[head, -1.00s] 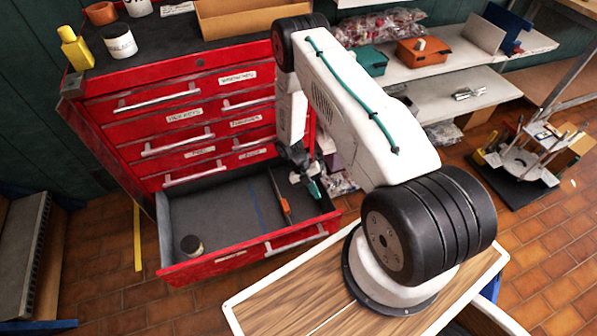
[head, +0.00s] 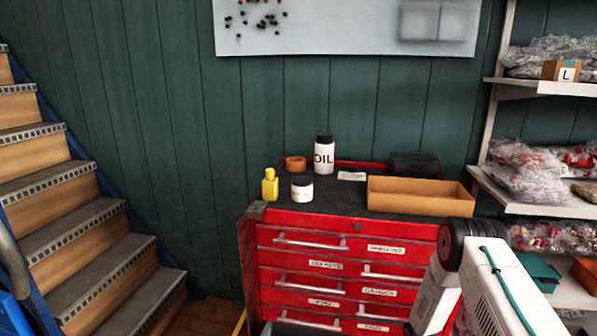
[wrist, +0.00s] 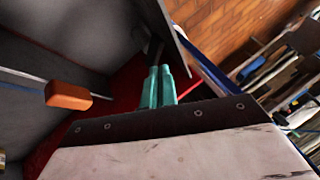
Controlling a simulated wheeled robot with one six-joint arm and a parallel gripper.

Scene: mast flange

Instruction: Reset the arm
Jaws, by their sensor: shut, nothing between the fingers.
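My gripper (wrist: 158,88) shows in the wrist view, its two teal fingers side by side and shut with nothing between them. It points into or over the open grey drawer, near the drawer's side wall (wrist: 196,66); its exact height there I cannot tell. In the head view only my white arm with its black joint (head: 470,240) shows at the lower right; the gripper is out of that picture.
An orange-handled tool (wrist: 68,95) lies in the drawer, left of the fingers. The red tool cabinet (head: 345,222) carries a yellow bottle (head: 270,187), a white jar (head: 302,189), an oil bottle (head: 324,156) and an open cardboard box (head: 420,197). Stairs (head: 75,230) stand left, shelves (head: 545,195) right.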

